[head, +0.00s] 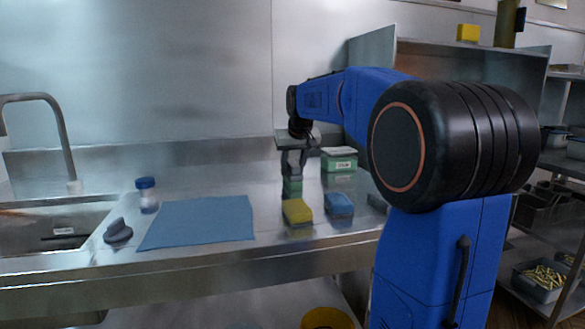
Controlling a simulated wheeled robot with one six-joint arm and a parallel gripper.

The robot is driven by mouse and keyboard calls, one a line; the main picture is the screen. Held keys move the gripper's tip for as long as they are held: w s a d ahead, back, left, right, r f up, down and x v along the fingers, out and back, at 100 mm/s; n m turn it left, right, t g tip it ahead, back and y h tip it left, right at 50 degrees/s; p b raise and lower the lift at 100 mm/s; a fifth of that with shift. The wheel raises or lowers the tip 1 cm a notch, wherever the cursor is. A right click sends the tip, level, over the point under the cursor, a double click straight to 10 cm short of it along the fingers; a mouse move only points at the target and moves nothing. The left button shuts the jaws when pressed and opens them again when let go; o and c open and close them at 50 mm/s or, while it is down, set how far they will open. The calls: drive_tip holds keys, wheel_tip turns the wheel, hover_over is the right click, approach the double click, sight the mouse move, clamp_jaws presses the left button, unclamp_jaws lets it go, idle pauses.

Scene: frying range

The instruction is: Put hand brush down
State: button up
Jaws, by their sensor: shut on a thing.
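My gripper (293,160) points down over the back middle of the steel counter, in the head view. It is shut on a small grey and green thing, taken as the hand brush (292,187). The brush is small in the picture and partly covered by the fingers. Its lower end is close to the counter top (265,192); I cannot tell whether it touches.
A yellow sponge (297,211) and a blue one (339,204) lie in front of the gripper. A green-and-white box (339,159) stands right. A blue cloth (198,221), blue-capped jar (147,195), dark grey handled tool (118,231) and sink (60,238) are left.

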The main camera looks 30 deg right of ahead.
drive_tip(key=o, duration=1.2)
drive_tip(key=shift+f, duration=0.1)
drive_tip(key=shift+o, duration=0.2)
drive_tip(key=v, duration=1.2)
